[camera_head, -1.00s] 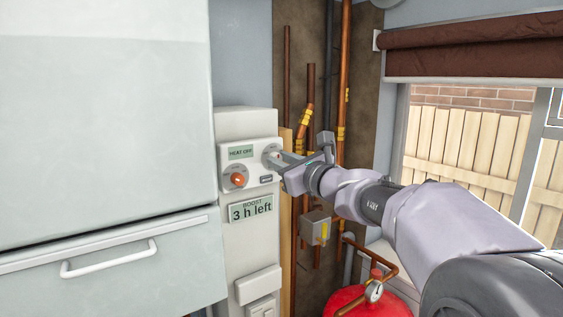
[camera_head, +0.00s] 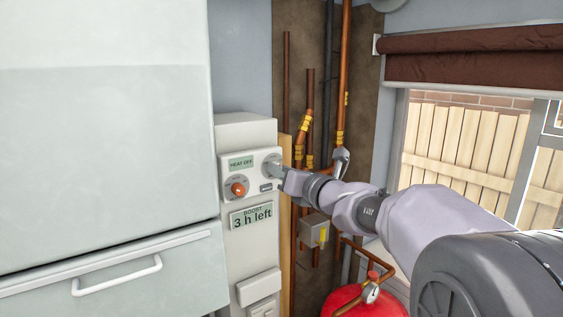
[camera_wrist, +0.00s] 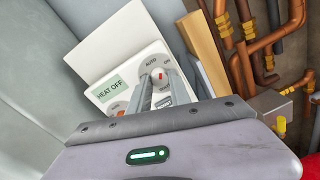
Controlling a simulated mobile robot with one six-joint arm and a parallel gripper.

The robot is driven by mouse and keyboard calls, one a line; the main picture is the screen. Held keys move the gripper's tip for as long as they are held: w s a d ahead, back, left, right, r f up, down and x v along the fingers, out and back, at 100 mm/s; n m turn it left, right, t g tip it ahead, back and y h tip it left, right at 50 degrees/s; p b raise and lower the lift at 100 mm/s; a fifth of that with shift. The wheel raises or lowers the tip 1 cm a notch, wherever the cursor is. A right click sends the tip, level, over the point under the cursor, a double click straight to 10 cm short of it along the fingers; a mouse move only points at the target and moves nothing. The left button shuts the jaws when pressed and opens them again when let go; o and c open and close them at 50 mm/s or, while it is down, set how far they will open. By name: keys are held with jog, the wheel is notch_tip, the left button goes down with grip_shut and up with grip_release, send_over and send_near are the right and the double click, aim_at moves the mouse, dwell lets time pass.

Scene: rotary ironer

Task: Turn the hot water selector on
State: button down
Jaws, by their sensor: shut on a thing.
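The white control panel (camera_head: 226,176) is on the boiler cupboard's side unit. Its upper right dial, the hot water selector (camera_wrist: 157,73), is a pale round dial with AUTO and ON labels visible in the wrist view. My gripper (camera_wrist: 161,84) is shut on the selector's knob, with a finger on each side. In the head view my gripper (camera_head: 276,171) reaches the dial from the right and partly hides it. The knob's pointer setting cannot be told. A second dial (camera_head: 238,189) with an orange knob is at lower left. The display (camera_head: 241,163) reads HEAT OFF.
A large white cabinet (camera_head: 105,130) stands left. Copper pipes (camera_head: 343,90) run up the wall close behind my wrist. A red vessel with a gauge (camera_head: 370,293) is below. A window is at the right.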

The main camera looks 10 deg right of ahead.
jog(key=shift+m+p, duration=2.3)
jog(key=shift+p, duration=0.05)
jog(key=shift+m, duration=0.3)
jog(key=c, duration=1.2)
grip_release()
jog(key=b+v, duration=0.1)
jog(key=v, duration=1)
jog(key=b+v, duration=0.1)
jog(key=v, duration=0.5)
jog(key=shift+s+d+r+b, duration=0.15)
jog(key=shift+d+r+b, duration=0.15)
